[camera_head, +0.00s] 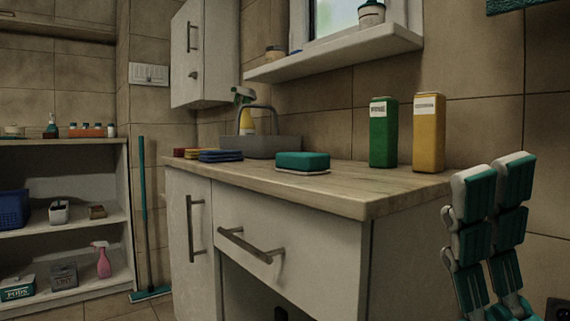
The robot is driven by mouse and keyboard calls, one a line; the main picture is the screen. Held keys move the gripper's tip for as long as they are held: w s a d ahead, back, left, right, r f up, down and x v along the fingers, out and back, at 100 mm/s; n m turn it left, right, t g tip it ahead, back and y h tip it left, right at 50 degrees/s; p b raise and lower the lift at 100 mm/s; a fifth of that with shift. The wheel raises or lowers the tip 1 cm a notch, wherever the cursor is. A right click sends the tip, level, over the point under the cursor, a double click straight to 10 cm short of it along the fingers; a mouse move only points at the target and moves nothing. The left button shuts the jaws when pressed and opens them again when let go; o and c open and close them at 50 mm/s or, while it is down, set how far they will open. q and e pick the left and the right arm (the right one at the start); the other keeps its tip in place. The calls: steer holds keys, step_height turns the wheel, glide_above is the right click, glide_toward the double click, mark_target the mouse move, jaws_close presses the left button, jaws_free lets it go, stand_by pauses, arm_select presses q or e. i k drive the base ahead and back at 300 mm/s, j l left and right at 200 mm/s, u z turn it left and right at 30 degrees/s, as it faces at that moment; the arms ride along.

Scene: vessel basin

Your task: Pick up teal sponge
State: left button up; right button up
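The teal sponge (303,160) lies flat near the middle of the wooden counter top, with a pale layer or dish under it. Nothing touches it from above. My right gripper (490,215), white with teal pads, stands at the right edge of the view with its segmented fingers pointing up. It is in front of the counter's right end, well apart from the sponge. Two fingers show side by side; the rest of this gripper is hidden or out of frame, so its opening cannot be told. My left gripper is not in view.
A green box (383,133) and a yellow box (428,133) stand upright right of the sponge. A grey caddy (262,147) with a spray bottle and blue sponges (220,156) are to its left. The counter's front edge (290,197) is clear. A shelf (340,50) hangs above.

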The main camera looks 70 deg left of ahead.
mark_target(301, 163)
steer(key=l+u, duration=0.25)
steer(key=u, duration=0.25)
steer(key=l+u, duration=0.25)
steer(key=u, duration=0.25)
steer(key=l+u, duration=0.25)
steer(key=u, duration=0.2)
steer(key=l+u, duration=0.25)
steer(key=u, duration=0.25)
steer(key=k+l+u, duration=0.15)
steer(key=u, duration=0.35)
